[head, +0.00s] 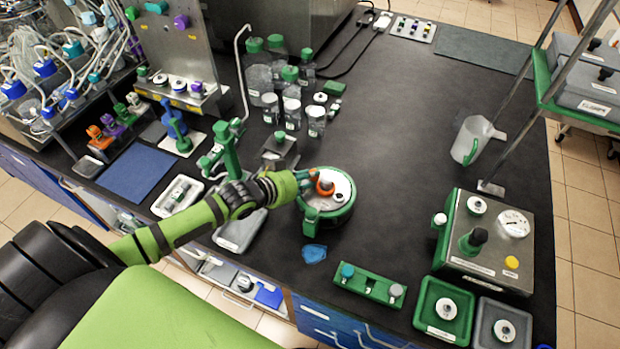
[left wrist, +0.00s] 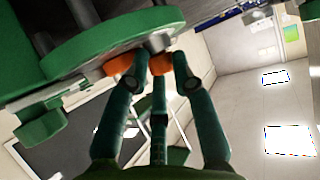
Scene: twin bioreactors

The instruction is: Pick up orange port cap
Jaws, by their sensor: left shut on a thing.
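The orange port cap (head: 325,187) sits on the white top of a round green-rimmed vessel (head: 340,205) near the middle of the table. My left gripper (head: 309,180) reaches in from the left and its fingers are at the cap. In the left wrist view, the fingers (left wrist: 160,62) are closed around the orange cap (left wrist: 120,65), just by the round green rim (left wrist: 120,45). One finger hides part of the cap. I cannot tell whether the cap is lifted off its port. My right gripper is not in view.
A green stand (head: 228,150) is close to my left forearm. Several bottles (head: 290,110) stand behind the vessel. A blue crumpled piece (head: 314,253) and a green two-post rack (head: 369,284) are in front. A steel box (head: 487,240) stands at right. The table's back right is mostly clear.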

